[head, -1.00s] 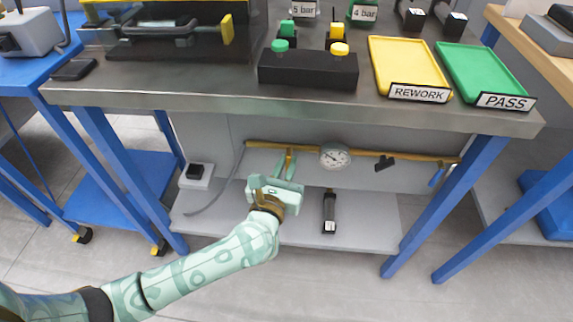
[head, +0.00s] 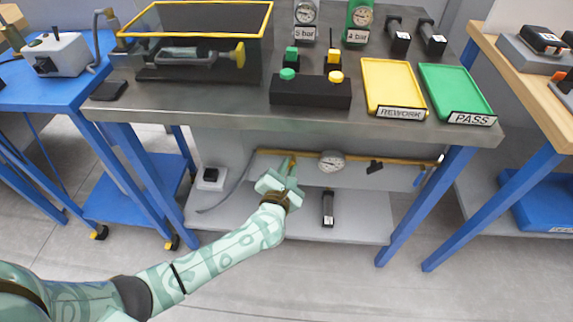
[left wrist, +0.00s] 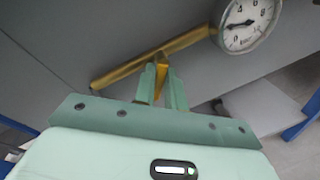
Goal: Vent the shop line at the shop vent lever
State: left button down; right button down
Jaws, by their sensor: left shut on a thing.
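A yellow pipe (head: 395,160) runs under the steel bench, with a round white gauge (head: 331,162) on it. It also shows in the left wrist view (left wrist: 110,77), with the gauge (left wrist: 247,22) at its right end. My left gripper (head: 290,165) is at the left part of the pipe. In the left wrist view its fingers (left wrist: 163,82) are shut on a small yellow lever (left wrist: 161,63) at the pipe, mostly hidden between them. A black lever (head: 375,167) and a blue lever (head: 420,178) hang farther right on the pipe. No label tells which is the shop vent. My right gripper is out of view.
The bench edge (head: 230,119) overhangs the pipe. Blue legs (head: 425,205) stand at both sides. The floor in front is clear.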

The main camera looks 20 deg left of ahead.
pick_arm(q)
jog(key=shift+s+a+r+m+g+y+p, duration=0.15)
jog(key=shift+m+y+p, duration=0.25)
jog(key=shift+m+p, duration=0.95)
jog(key=shift+w+d+r+m+g+y+p, duration=0.1)
jog(key=shift+r+m+g+y+p, duration=0.25)
jog(key=shift+m+p, duration=1)
jog(key=shift+s+a+r+m+g+y+p, duration=0.15)
jog(key=shift+m+y+p, duration=0.3)
jog(key=shift+m+p, duration=0.9)
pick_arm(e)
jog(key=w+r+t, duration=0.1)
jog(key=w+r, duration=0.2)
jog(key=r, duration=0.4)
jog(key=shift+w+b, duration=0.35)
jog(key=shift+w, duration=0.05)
pick_arm(q)
jog(key=shift+w+m, duration=0.1)
jog(key=shift+m, duration=0.45)
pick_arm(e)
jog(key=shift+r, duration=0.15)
pick_arm(q)
jog(key=c, duration=1.5)
grip_release()
